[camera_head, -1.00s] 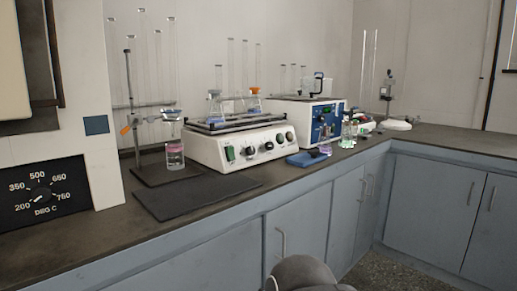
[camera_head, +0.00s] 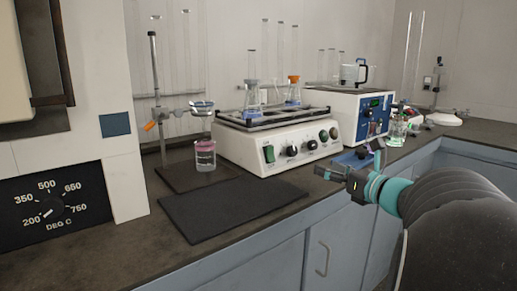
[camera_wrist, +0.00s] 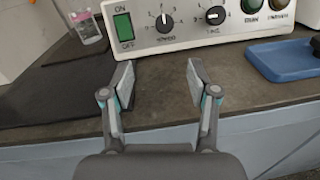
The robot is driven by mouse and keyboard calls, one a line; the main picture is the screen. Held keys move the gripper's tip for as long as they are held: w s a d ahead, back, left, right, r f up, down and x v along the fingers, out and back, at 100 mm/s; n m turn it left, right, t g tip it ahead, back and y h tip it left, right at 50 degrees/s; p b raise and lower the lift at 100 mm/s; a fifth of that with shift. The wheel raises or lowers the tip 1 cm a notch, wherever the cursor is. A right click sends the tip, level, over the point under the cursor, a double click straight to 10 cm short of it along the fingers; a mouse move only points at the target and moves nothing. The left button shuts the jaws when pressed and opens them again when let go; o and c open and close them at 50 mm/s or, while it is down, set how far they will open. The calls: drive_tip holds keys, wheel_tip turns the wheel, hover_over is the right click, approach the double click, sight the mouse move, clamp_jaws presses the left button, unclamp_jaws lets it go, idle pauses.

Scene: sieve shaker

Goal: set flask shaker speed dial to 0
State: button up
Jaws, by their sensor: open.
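The flask shaker (camera_head: 255,147) is a white box on the dark bench with two flasks on its top platform. In the wrist view its front panel (camera_wrist: 188,29) carries a speed dial (camera_wrist: 164,22), a black knob with a white pointer that points roughly up. A second similar black knob (camera_wrist: 215,15), apparently for time, sits to its right. The small lettering is blurred. My gripper (camera_wrist: 160,82) is open and empty, its fingers spread below and in front of the speed dial, apart from the panel. In the head view my gripper (camera_head: 347,164) is over the bench's front edge.
A green switch (camera_wrist: 123,25) is left of the dial. A beaker (camera_head: 205,156) stands on the bench left of the shaker; a black mat (camera_head: 230,208) lies in front. A blue tray (camera_wrist: 284,62) lies to the right. A blue-fronted instrument (camera_head: 374,116) stands beyond.

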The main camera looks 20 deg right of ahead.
sight(294, 151)
drive_tip(key=shift+w+d+r, duration=0.1)
drive_tip(key=shift+w+d, duration=0.2)
drive_tip(key=shift+d, duration=0.1)
drive_tip(key=p+x, duration=0.1)
drive_tip(key=x, duration=1.2)
drive_tip(key=shift+w+a, duration=0.1)
drive_tip(key=shift+w, duration=0.15)
clamp_jaws()
